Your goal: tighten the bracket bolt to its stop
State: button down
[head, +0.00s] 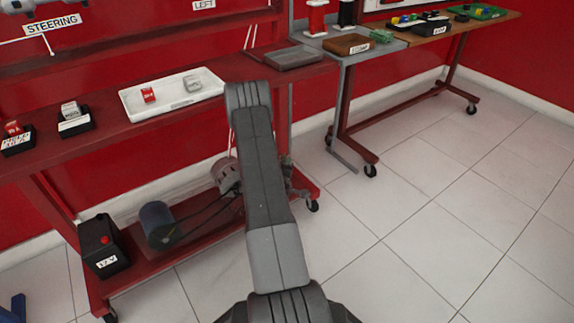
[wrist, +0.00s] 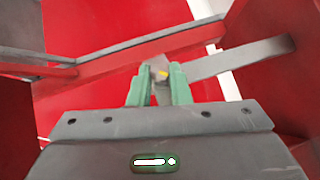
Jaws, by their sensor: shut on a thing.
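In the wrist view my gripper (wrist: 160,84) has two green fingers closed around a small grey piece with a yellow mark (wrist: 162,73). It looks like the bracket bolt's head, but most of it is hidden between the fingers. A grey bar (wrist: 240,58) runs off to the right just beyond the fingertips. I cannot tell whether it is the bracket. In the head view my arm reaches toward the red trainer stand, and it hides my gripper and the bolt.
The red stand's shelf holds a white tray (head: 130,109) and small labelled boxes (head: 75,120). Below are a black 12 V box (head: 103,246) and a dark cylinder (head: 158,224). A second wheeled bench (head: 457,40) stands at right. The tiled floor (head: 440,200) is clear.

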jog(key=shift+w+d+r+m+g+y+p, duration=0.1)
jog(key=shift+w+d+m+g+y+p, duration=0.2)
jog(key=shift+m+g+y+p, duration=1.55)
jog(key=shift+w+d+f+m+g+y+p, duration=0.15)
jog(key=shift+d+m+g+y+p, duration=0.4)
jog(key=shift+m+g+y, duration=2.35)
jog(key=shift+w+d+r+m+g+y+p, duration=0.2)
jog(key=shift+m+g+y+p, duration=1.35)
jog(key=shift+y, duration=1.5)
jog(key=shift+w, duration=0.1)
